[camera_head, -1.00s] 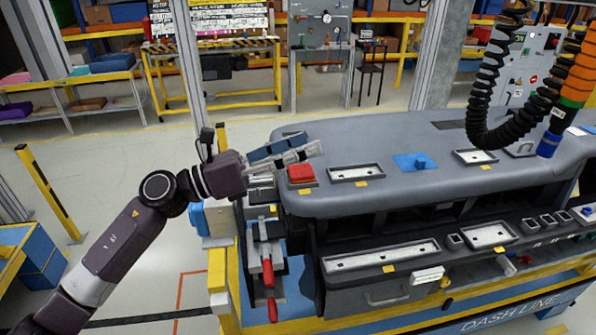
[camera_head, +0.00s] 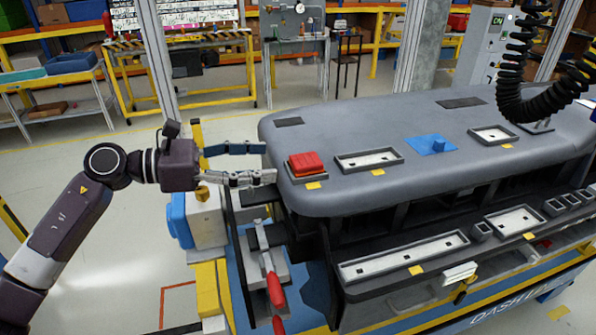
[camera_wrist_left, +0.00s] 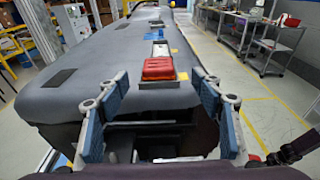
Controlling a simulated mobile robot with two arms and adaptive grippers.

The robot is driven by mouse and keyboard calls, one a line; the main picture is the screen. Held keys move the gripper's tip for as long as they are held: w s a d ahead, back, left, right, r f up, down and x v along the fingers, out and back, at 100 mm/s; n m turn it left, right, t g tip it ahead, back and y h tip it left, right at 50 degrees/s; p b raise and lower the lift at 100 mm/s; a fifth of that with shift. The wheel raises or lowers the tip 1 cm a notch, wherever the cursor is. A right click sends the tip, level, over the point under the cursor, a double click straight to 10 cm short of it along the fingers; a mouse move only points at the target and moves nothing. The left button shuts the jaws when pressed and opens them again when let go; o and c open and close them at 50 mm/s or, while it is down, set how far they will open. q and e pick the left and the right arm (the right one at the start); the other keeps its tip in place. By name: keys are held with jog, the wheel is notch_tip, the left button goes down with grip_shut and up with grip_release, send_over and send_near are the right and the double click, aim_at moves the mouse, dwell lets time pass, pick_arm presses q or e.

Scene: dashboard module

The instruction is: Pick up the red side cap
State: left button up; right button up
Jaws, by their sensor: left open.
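The red side cap (camera_head: 305,163) sits in a small tray at the left end of the grey dashboard top. In the left wrist view the red side cap (camera_wrist_left: 158,68) lies ahead, between the fingers and beyond their tips. My left gripper (camera_head: 270,163) is open and empty, just left of the cap, with its fingers pointing at it. In the left wrist view the gripper (camera_wrist_left: 163,82) has its blue-padded fingers wide apart. My right gripper is not in view.
The grey dashboard (camera_head: 380,120) fills the right side. Red-handled clamps (camera_head: 270,275) stand below the gripper. A yellow-framed table (camera_head: 185,75) stands behind, with open floor between.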

aim_at(298, 161)
pick_arm(q)
jog(key=p+x, duration=0.5)
jog(key=x, duration=0.2)
jog(key=shift+w+f, duration=0.15)
jog(key=shift+w, duration=0.1)
jog(key=shift+d+f, duration=0.15)
jog(key=shift+d, duration=0.1)
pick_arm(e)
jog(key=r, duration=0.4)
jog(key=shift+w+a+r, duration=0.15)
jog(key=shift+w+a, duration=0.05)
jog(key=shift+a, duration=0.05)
pick_arm(q)
jog(key=shift+c, duration=0.4)
jog(key=c, duration=1.2)
jog(key=shift+o, duration=0.2)
